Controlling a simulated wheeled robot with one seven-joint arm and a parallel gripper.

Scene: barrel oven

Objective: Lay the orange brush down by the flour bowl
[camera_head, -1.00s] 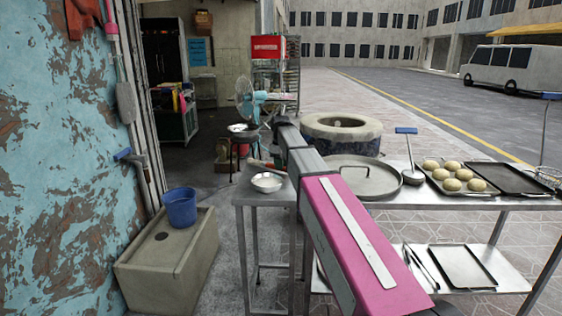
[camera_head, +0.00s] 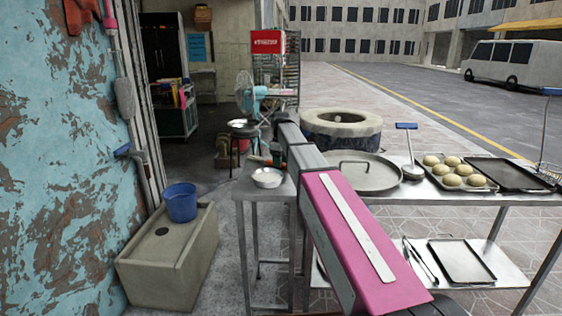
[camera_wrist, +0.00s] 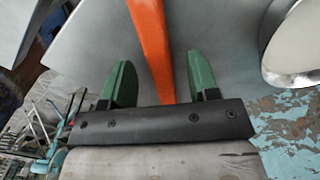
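The orange brush (camera_wrist: 152,40) shows in the wrist view as a long orange handle running between my gripper's fingers. In the head view it is a small reddish strip (camera_head: 260,160) at the back of the small metal table (camera_head: 246,188). The flour bowl (camera_head: 268,178), pale and round, stands on this table just in front of it. The bowl's rim also shows at the upper right of the wrist view (camera_wrist: 268,62). My gripper (camera_wrist: 160,78) has green fingers, spread with a gap on each side of the handle. The brush's bristle end is out of the wrist view.
A long metal table at right holds a round lid (camera_head: 364,173), a blue-handled tool (camera_head: 408,150), a tray of dough balls (camera_head: 456,172) and an empty tray (camera_head: 505,174). A round oven (camera_head: 341,133) stands behind. A blue bucket (camera_head: 181,203) sits on a block at left.

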